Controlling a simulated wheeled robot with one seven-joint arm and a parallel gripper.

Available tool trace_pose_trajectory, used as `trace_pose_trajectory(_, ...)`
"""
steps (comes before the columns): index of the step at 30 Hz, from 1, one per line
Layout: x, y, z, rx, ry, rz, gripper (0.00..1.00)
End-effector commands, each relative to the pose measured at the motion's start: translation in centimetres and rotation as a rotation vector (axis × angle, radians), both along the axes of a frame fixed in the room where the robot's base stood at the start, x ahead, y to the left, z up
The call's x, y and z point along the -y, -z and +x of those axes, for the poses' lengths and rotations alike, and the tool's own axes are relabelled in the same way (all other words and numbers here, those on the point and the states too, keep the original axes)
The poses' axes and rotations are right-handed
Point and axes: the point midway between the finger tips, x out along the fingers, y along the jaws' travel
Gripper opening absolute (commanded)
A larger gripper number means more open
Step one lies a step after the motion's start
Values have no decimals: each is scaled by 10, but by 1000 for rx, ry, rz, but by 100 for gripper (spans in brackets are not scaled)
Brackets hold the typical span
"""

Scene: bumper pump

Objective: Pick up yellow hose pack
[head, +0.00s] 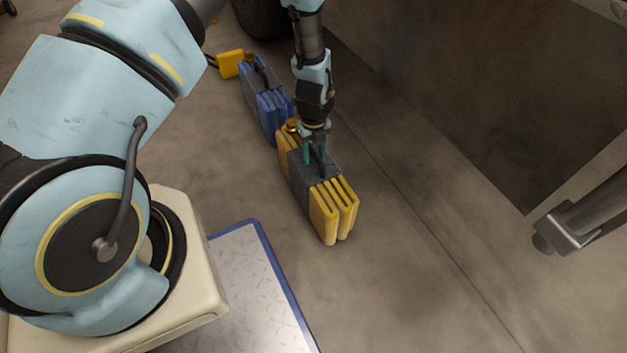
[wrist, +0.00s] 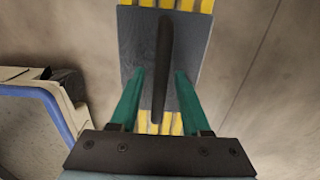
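The yellow hose pack (head: 337,208) stands on the floor in the middle of the head view, with a grey middle section and a dark handle on top. In the wrist view its grey top (wrist: 190,48) and the dark handle (wrist: 163,65) show from above. My gripper (head: 315,157) is right over the pack, pointing down. In the wrist view the green fingers of my gripper (wrist: 156,80) are apart, one on each side of the handle, with a gap on both sides. Whether the fingertips touch the grey top cannot be told.
A blue pack (head: 262,95) of similar shape stands just behind the yellow one. A small yellow object (head: 230,64) lies farther back. A blue-edged metal plate (head: 247,285) is at the front left. A large dark panel (head: 480,90) rises at the right; the floor between is clear.

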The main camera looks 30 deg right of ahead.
Motion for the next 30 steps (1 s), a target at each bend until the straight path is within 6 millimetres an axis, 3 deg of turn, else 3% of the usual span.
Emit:
trace_pose_trajectory(1, 0, 0, 0, 0, 0, 0, 40)
trace_pose_trajectory(12, 0, 0, 0, 0, 0, 0, 0)
trace_pose_trajectory(30, 0, 0, 0, 0, 0, 0, 0)
